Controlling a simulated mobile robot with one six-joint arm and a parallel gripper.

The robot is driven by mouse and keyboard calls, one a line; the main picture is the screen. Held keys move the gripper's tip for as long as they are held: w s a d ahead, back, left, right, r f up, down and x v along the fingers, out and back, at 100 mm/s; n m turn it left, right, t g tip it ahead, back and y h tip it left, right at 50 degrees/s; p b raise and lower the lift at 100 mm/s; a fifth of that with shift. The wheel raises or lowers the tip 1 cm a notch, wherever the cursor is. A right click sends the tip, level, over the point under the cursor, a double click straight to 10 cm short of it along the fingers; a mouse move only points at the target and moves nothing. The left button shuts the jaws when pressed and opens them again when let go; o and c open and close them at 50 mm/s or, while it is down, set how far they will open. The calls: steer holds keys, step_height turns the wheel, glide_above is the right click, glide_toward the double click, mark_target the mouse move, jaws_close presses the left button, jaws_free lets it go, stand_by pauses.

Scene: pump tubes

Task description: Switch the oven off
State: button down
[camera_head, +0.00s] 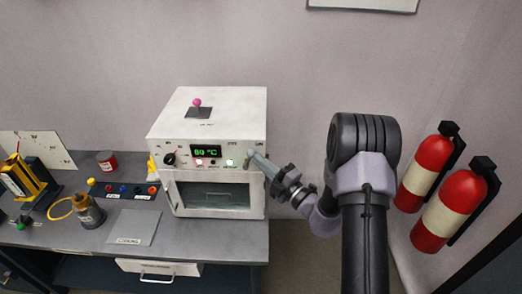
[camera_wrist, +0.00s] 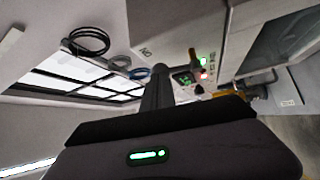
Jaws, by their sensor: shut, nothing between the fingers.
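The white oven (camera_head: 207,115) stands on the bench, and its green display (camera_head: 206,152) reads about 80 °C. Its panel has a black dial (camera_head: 169,159) at the left, a lit red light (camera_head: 199,162) and a lit green light (camera_head: 230,163). The glowing display (camera_wrist: 185,78) also shows in the wrist view. My gripper (camera_head: 253,154) is shut and empty, its tip at the right end of the panel. It covers that part, and I cannot tell whether it touches. In the wrist view my gripper's fingers (camera_wrist: 158,78) point towards the oven side.
A knob with a pink ball (camera_head: 197,102) stands on the oven's top. The grey bench (camera_head: 235,238) holds a socket strip (camera_head: 125,192), a brown jar (camera_head: 88,212) and a red can (camera_head: 107,160) at the left. Two fire extinguishers (camera_head: 449,207) (camera_head: 425,170) hang at the right.

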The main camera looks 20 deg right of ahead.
steer(key=a+n+g+h+p, duration=0.1)
steer(key=n+p, duration=0.1)
steer(key=p, duration=0.2)
steer(key=w+a+r+n+g+h+p, duration=0.1)
steer(key=a+n+g+p, duration=0.1)
steer(key=p, duration=0.3)
steer(key=a+r+n+g+h+p, duration=0.1)
steer(key=a+g+p, duration=0.1)
steer(key=p, duration=0.3)
steer(key=shift+w+a+r+n, duration=0.1)
steer(key=shift+w+n, duration=0.25)
steer(key=shift+n, duration=0.05)
steer(key=shift+r, duration=0.1)
steer(key=shift+r+p, duration=0.7)
